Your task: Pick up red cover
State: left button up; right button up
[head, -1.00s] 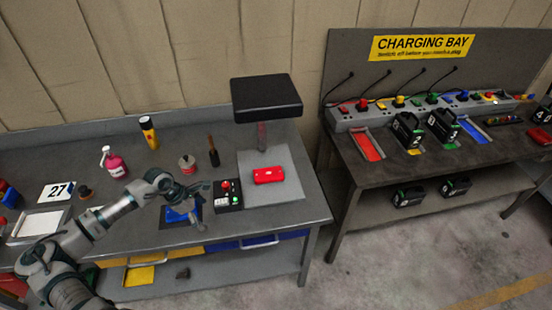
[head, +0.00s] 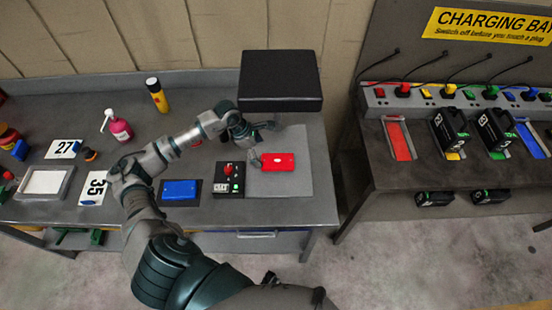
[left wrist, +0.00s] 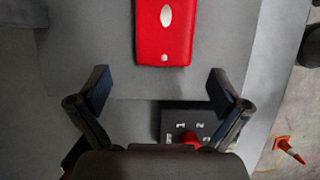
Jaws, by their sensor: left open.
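My left gripper (head: 256,148) is at the cover's left side in the head view. In the left wrist view the cover (left wrist: 165,32) is at the top centre, beyond my fingertips. My left gripper (left wrist: 160,92) is open there, with its two fingers apart and nothing between them. I cannot tell how high the fingers are above the mat. My right gripper is not in view.
A control box (head: 229,179) with a red button stands left of the mat, close to my fingers. A blue cover (head: 180,191) lies further left. A charging table (head: 450,170) stands at the right.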

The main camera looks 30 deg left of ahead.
aim_at(278, 161)
pick_arm(q)
jog(key=d, duration=0.1)
jog(key=w+d, duration=0.2)
jog(key=d, duration=0.1)
jog(key=shift+r+p, duration=0.15)
jog(key=shift+p, duration=0.15)
jog(key=shift+d, duration=0.2)
jog(key=shift+d+f, duration=0.2)
jog(key=shift+f, duration=0.1)
jog(key=x, duration=0.3)
jog(key=shift+w+a+f, duration=0.1)
jog(key=shift+f, duration=0.3)
jog(key=shift+w+a+f+p, duration=0.1)
jog(key=shift+f+p, duration=0.2)
jog(key=shift+a, duration=0.2)
jog(key=shift+d+r, duration=0.1)
jog(key=shift+d, duration=0.3)
jog(key=c, duration=1.4)
